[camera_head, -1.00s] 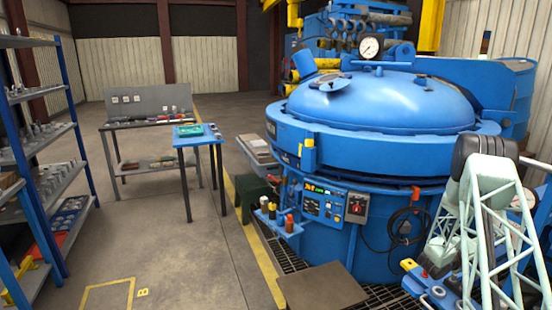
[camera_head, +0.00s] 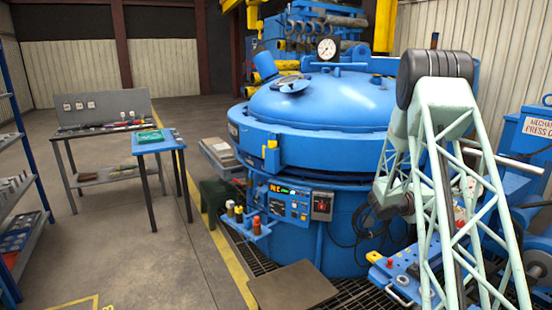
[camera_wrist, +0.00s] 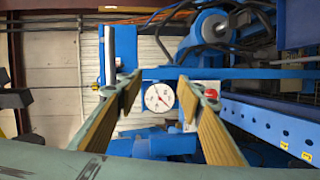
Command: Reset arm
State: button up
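My gripper (camera_wrist: 157,82) shows in the wrist view with its two tan-padded fingers spread apart. I see nothing between the pads. A round white dial gauge (camera_wrist: 159,97) shows beyond the gap, in line with the opening; its distance is unclear. In the head view my pale green lattice arm is raised at the right, in front of the blue furnace (camera_head: 325,105). The gripper cannot be made out clearly there.
The furnace lid is down, with a pressure gauge (camera_head: 327,48) behind it. A blue machine with a sign (camera_head: 537,127) stands at the right. A small blue table (camera_head: 160,143) and grey workbench (camera_head: 75,131) stand left.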

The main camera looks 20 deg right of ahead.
jog(key=s+a+r+m+g+y, duration=0.1)
jog(key=s+a+r+y, duration=0.1)
jog(key=s+a+r, duration=0.55)
jog(key=s+a+r+y, duration=0.2)
jog(key=s+a+r, duration=0.25)
jog(key=a, duration=0.55)
jog(key=s+a+r+m+g+y, duration=0.1)
jog(key=s+a+r+y, duration=0.1)
jog(key=s+a+r, duration=0.55)
jog(key=s+a+n+t+y, duration=0.1)
jog(key=s+a, duration=0.6)
jog(key=a, duration=0.7)
jog(key=s+a+n+t+y, duration=0.1)
jog(key=s+a+t+y, duration=0.2)
jog(key=a, duration=1.1)
jog(key=s+a+f+n+t+y, duration=0.1)
jog(key=s+a+t+y, duration=0.1)
jog(key=s+a+y, duration=0.4)
jog(key=s+a, duration=0.5)
jog(key=a, duration=0.4)
jog(key=shift+n+t+y+p, duration=0.3)
jog(key=shift+n, duration=0.1)
jog(key=shift+c, duration=0.2)
